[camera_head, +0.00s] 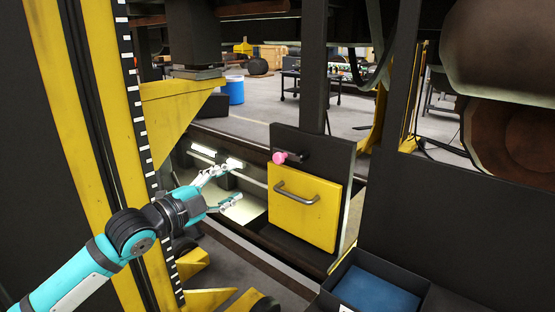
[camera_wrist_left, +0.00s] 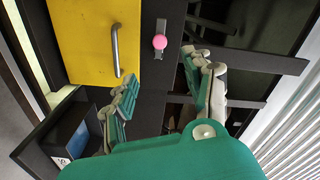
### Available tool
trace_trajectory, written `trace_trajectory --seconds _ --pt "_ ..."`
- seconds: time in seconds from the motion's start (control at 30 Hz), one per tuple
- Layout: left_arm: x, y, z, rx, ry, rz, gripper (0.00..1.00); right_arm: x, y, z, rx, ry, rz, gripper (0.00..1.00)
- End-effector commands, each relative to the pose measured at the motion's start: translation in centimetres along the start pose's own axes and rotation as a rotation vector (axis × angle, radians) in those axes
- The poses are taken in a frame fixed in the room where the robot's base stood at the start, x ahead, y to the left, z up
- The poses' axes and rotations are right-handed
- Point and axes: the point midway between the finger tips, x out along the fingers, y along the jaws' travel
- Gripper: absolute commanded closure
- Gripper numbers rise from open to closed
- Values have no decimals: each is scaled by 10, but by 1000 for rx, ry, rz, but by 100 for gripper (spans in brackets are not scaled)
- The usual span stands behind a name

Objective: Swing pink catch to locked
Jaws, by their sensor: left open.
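The pink catch (camera_head: 280,157) is a small round knob on a dark bar, on the black panel (camera_head: 318,149) just above the yellow door (camera_head: 303,206) with its grey handle. In the left wrist view the pink catch (camera_wrist_left: 160,41) sits beside the yellow door (camera_wrist_left: 88,45), on a short grey plate. My left gripper (camera_head: 232,186) is open and empty, to the left of the door and lower than the catch, apart from both. Its two fingers also show in the left wrist view (camera_wrist_left: 160,100). My right gripper is not in view.
A black bin with a blue bottom (camera_head: 375,290) is below the door at the right. A yellow lifting column (camera_head: 95,100) with a bracket stands close to my left arm. A lit pit (camera_head: 240,205) lies behind the gripper. A blue barrel (camera_head: 234,90) stands far back.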

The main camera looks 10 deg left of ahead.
Motion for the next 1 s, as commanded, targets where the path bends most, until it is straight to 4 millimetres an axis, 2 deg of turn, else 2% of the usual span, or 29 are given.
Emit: trace_trajectory --seconds 0.17,0.7,0.83,1.0 --pt "21 -4 -2 -4 3 -2 48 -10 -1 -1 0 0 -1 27" --pt "134 -4 -2 -4 1 -1 48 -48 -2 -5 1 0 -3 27" --pt "154 -2 -2 -3 1 -1 48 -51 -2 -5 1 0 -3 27" --pt "168 -2 -1 -2 1 -1 48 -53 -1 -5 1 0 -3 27"
